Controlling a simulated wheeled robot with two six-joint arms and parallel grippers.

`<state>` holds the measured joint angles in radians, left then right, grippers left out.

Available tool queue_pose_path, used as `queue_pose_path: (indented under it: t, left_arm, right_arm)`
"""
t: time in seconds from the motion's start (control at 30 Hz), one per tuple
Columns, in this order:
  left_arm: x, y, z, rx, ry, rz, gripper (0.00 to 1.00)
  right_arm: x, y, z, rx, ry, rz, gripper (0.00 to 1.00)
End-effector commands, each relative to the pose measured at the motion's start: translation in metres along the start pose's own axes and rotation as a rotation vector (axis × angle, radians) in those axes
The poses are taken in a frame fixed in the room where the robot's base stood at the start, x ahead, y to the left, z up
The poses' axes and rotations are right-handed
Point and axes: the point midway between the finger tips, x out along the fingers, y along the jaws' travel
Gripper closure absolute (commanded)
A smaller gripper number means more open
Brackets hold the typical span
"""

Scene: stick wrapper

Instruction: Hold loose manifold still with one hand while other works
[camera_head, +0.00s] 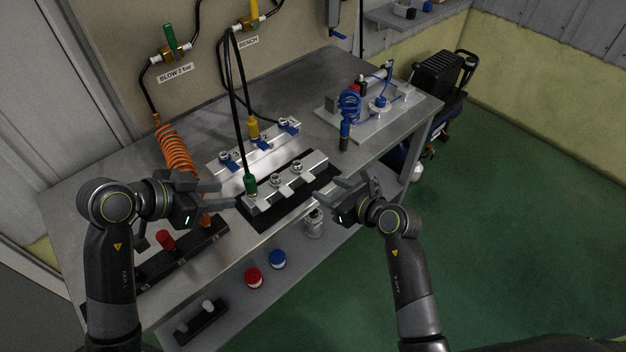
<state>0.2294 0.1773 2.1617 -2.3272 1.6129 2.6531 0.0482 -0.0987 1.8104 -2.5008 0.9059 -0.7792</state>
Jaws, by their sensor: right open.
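A silver manifold block (312,164) with several round ports on top lies on a black mat (297,203); it looks like the loose one. A green connector (250,184) on a black hose stands at its left end. A second silver manifold (231,165) with blue-handled valves and a yellow connector (253,128) lies behind it. My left gripper (228,195) is left of the green connector, fingers apart and empty. My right gripper (325,191) is open and empty, at the front right of the mat, apart from the manifold.
An orange coiled hose (178,154) hangs at the left, and a dark rack (188,250) with a red piece lies at the front left. A plate with blue coiled tubing (349,105) stands at the right. A lower shelf (226,288) holds red and blue caps.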

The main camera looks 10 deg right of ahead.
Motion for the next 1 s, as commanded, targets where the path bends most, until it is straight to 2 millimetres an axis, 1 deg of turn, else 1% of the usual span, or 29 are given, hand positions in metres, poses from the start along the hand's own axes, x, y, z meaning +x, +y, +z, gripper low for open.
queue_pose_path:
  t: [0.03,0.1,0.3,0.5,0.7,0.93,0.97,1.0]
  left_arm:
    - [0.0,0.0,0.0,0.0,0.0,0.0,0.64]
    - [0.0,0.0,0.0,0.0,0.0,0.0,0.64]
    - [0.0,0.0,0.0,0.0,0.0,0.0,0.64]
    - [0.0,0.0,0.0,0.0,0.0,0.0,0.64]
    - [0.0,0.0,0.0,0.0,0.0,0.0,0.64]
    - [0.0,0.0,0.0,0.0,0.0,0.0,0.64]
    - [0.0,0.0,0.0,0.0,0.0,0.0,0.64]
    - [0.0,0.0,0.0,0.0,0.0,0.0,0.64]
  right_arm:
    - [0.009,0.0,0.0,0.001,0.0,0.002,0.51]
    - [0.021,0.001,0.001,0.0,0.0,0.002,0.51]
    - [0.051,0.001,0.0,0.0,0.001,0.001,0.51]
    - [0.07,0.0,0.0,0.0,0.0,0.001,0.51]
    - [0.077,0.0,0.0,0.0,0.0,0.0,0.51]
    - [0.077,0.0,0.0,0.0,0.0,0.0,0.51]
    - [0.077,0.0,0.0,0.0,0.0,0.0,0.52]
    - [0.077,0.0,0.0,0.0,0.0,0.0,0.57]
